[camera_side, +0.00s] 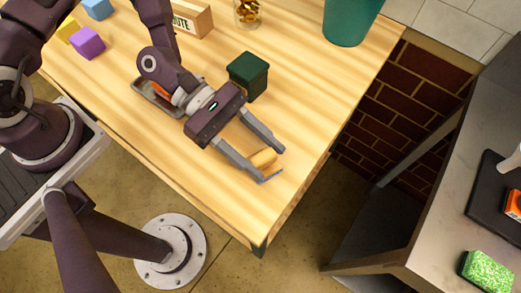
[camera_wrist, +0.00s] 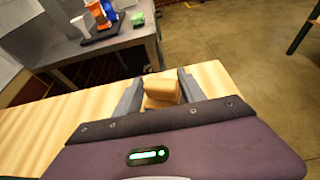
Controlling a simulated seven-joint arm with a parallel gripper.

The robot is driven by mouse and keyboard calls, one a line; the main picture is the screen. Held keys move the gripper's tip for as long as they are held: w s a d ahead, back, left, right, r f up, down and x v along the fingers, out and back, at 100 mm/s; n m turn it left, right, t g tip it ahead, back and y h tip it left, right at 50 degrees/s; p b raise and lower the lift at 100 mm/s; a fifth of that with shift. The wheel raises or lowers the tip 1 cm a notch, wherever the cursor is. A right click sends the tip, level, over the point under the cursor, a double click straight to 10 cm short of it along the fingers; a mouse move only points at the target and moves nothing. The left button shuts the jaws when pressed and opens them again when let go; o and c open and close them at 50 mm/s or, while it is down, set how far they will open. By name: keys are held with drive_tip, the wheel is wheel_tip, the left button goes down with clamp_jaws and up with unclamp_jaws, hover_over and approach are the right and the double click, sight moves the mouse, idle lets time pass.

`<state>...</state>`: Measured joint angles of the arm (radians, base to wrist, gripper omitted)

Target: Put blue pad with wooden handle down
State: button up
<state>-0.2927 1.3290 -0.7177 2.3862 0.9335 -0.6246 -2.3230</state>
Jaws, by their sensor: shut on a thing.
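My gripper (camera_side: 265,159) is shut on the wooden handle (camera_side: 263,157) of the blue pad (camera_side: 270,176). The pad shows as a thin blue edge under the handle in the side view. It is over the wooden table (camera_side: 300,130), close to the table's front right corner. I cannot tell whether the pad touches the tabletop. In the wrist view, the wooden handle (camera_wrist: 161,88) sits between the two fingers of my gripper (camera_wrist: 160,82). The blue part is hidden there.
A dark green block (camera_side: 248,76) stands behind my gripper. A metal tray (camera_side: 158,98) is partly under my arm. A teal container (camera_side: 350,18), a wooden sign block (camera_side: 192,19) and a purple block (camera_side: 88,43) stand farther back. The table's right edge is close.

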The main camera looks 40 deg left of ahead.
drive_tip(key=o, duration=1.4)
drive_tip(key=shift+f, duration=0.1)
drive_tip(key=shift+c, duration=0.2)
drive_tip(key=shift+a, duration=0.1)
drive_tip(key=v, duration=1.2)
